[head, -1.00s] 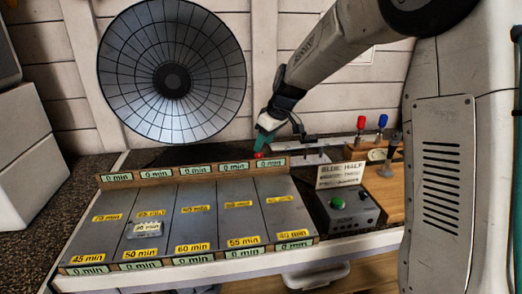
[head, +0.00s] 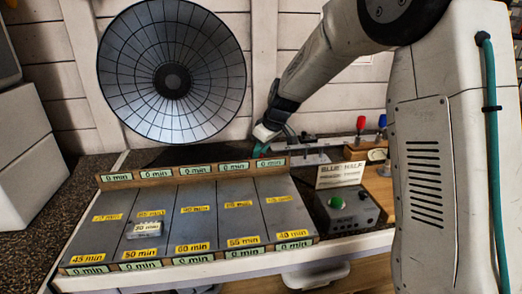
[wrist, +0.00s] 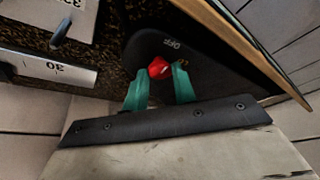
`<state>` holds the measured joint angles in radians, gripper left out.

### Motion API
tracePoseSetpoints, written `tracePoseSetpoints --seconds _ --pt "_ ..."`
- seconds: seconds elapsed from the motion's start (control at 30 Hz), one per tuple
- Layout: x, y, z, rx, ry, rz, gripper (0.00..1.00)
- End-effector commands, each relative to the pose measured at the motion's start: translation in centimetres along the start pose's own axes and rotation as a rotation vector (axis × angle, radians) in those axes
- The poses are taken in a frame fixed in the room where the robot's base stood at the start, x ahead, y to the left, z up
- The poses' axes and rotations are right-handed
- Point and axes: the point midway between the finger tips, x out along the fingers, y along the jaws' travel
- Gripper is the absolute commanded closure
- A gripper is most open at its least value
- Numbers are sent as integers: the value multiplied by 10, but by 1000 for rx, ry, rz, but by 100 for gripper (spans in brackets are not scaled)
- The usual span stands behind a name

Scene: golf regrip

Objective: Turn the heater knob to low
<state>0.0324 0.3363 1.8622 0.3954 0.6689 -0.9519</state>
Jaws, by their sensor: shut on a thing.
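The heater is a round dark wire-grilled dish (head: 172,75) at the back left, with a black base (head: 190,155) on the bench. In the wrist view its red knob (wrist: 158,68) sits on the black base (wrist: 160,44), near a white OFF mark. My gripper (head: 260,150) is at the right end of the base, behind the labelled trays. In the wrist view my gripper's teal fingers (wrist: 158,76) are shut on the knob, one on each side. The knob is hidden in the head view. I cannot read which setting it points to.
A rack of grey trays (head: 190,222) with minute labels stands in front of the heater. A grey box with a green button (head: 337,202) and a small sign (head: 341,175) are to its right. A pale metal bar (head: 318,150) lies close to my gripper.

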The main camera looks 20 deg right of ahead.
Motion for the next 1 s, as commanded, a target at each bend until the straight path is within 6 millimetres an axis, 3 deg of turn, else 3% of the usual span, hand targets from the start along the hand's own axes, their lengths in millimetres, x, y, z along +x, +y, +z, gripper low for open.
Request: tracePoseSetpoints --seconds 0.37,1.0 --pt "0 -2 -1 142 1 60 96" --pt "1 -7 -3 672 0 282 96"
